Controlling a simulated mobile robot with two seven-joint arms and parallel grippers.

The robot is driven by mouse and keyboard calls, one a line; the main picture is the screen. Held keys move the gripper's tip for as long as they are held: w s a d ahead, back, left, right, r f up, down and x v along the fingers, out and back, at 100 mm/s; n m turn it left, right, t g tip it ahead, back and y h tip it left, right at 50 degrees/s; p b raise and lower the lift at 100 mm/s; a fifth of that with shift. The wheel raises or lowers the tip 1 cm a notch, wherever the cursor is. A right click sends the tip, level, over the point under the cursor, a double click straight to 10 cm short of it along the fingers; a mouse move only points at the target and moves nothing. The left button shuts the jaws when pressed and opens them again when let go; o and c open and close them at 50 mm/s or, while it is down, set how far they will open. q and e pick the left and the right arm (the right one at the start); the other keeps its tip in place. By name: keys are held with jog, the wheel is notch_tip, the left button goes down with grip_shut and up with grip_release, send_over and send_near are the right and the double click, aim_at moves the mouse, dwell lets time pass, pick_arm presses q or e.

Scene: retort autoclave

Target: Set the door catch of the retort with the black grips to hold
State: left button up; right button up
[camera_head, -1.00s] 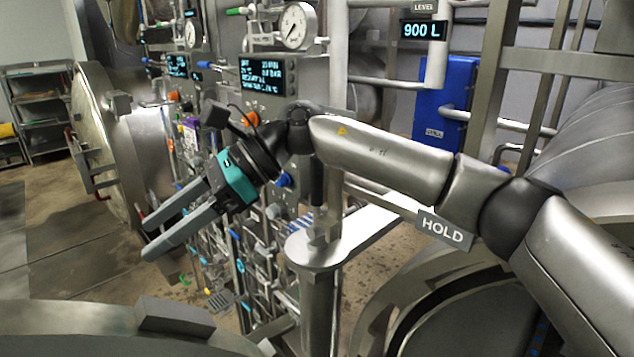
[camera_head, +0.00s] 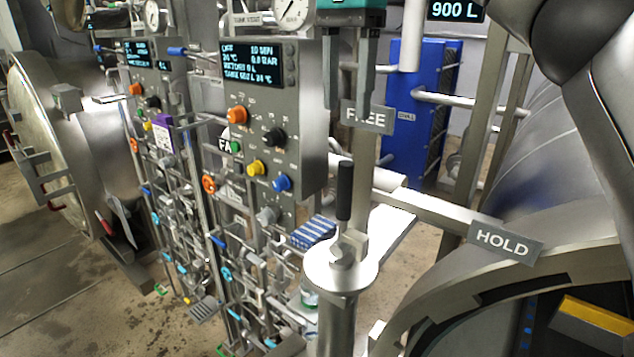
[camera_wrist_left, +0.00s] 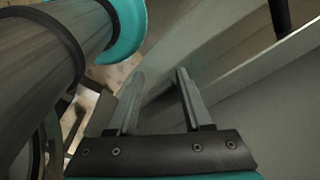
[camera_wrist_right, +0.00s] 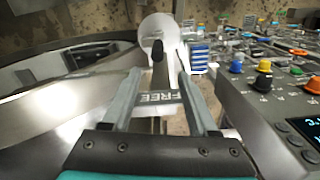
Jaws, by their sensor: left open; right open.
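The door catch has an upright black grip (camera_head: 344,190) on a round metal hub (camera_head: 318,268) atop a post. The grip stands at the back of the hub, toward the FREE plate (camera_head: 367,117); the HOLD plate (camera_head: 503,243) is to the right. My right gripper (camera_head: 347,100) is open and empty, fingers down, above and behind the grip. In the right wrist view the black grip (camera_wrist_right: 158,50) shows beyond the gap between the fingertips, apart from them. My left gripper (camera_wrist_left: 160,75) is open and empty in the left wrist view, low beside metal surfaces.
A control panel (camera_head: 297,155) with coloured knobs and a display stands left of the catch. A round retort opening (camera_head: 440,290) is at the lower right. A blue cabinet (camera_head: 402,130) and pipes stand behind. Floor shows at the far left.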

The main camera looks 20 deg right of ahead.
jog(key=shift+s+f, duration=0.1)
jog(key=shift+f, duration=0.25)
jog(key=b, duration=0.3)
send_over(345, 192)
jog(key=f, duration=0.3)
jog(key=w+f, duration=0.1)
jog(key=shift+d+f, duration=0.35)
jog(key=shift+f, duration=0.05)
notch_tip(345, 192, down, 8)
jog(key=shift+f+p, duration=0.25)
jog(key=shift+p, duration=0.25)
jog(key=shift+f, duration=0.55)
pick_arm(q)
jog(key=s+f, duration=0.1)
jog(key=s+d+f, duration=0.1)
jog(key=shift+s+d+f, duration=0.1)
jog(key=shift+s+d, duration=0.15)
jog(key=shift+s, duration=0.05)
jog(key=shift+s+a, duration=0.1)
jog(key=shift+s, duration=0.1)
pick_arm(e)
grip_shut()
jog(key=shift+w, duration=0.1)
